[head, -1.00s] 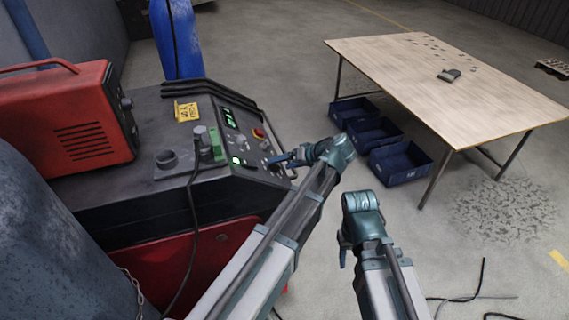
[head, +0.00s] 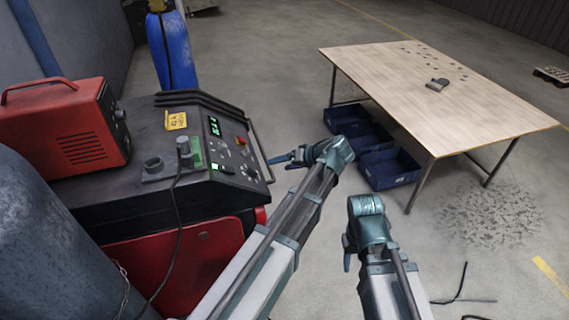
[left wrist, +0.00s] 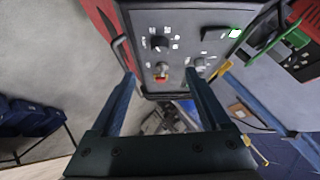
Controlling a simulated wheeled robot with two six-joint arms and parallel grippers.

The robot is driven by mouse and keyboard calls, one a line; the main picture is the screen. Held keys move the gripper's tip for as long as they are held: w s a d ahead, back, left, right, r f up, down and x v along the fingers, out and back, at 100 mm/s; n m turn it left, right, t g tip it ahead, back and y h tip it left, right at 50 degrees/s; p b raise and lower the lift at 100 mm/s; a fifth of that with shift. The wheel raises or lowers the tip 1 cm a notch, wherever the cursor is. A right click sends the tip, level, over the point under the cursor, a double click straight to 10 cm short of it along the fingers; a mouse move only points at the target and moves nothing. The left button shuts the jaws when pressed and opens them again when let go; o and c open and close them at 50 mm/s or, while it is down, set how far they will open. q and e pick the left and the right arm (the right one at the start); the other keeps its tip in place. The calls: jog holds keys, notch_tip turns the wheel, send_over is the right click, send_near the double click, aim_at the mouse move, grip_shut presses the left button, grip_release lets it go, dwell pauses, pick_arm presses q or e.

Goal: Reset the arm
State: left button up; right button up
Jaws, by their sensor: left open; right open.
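My left arm comes in from the lower middle of the head view, and its gripper (head: 281,159) points left toward the control panel. In the left wrist view, the left gripper's two fingers (left wrist: 163,98) stand wide apart with nothing between them. Beyond them is the control panel (left wrist: 185,45) with its knobs and a red knob; the fingers look apart from it. My right gripper (head: 348,254) is at the lower middle of the head view, mostly hidden by its own wrist. Nothing shows held in it.
The dark machine (head: 150,205) with a red box (head: 62,130) on top stands at the left. A blue cylinder (head: 172,50) is behind it. A wooden table (head: 430,100) carries small grey parts (head: 437,84); blue bins (head: 388,168) sit beneath it. Cables lie on the floor at lower right.

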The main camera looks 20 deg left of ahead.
pick_arm(q)
jog(key=s+d+f+m+g+h, duration=0.1)
jog(key=s+d+f+m+h, duration=0.3)
jog(key=s+d, duration=0.3)
jog(key=s+d+f+m+g+h, duration=0.2)
jog(key=s+d, duration=0.6)
jog(key=s, duration=0.8)
notch_tip(320, 180, down, 2)
jog(key=m+h, duration=0.2)
jog(key=shift+f+m+h, duration=0.2)
jog(key=shift+m+h, duration=0.2)
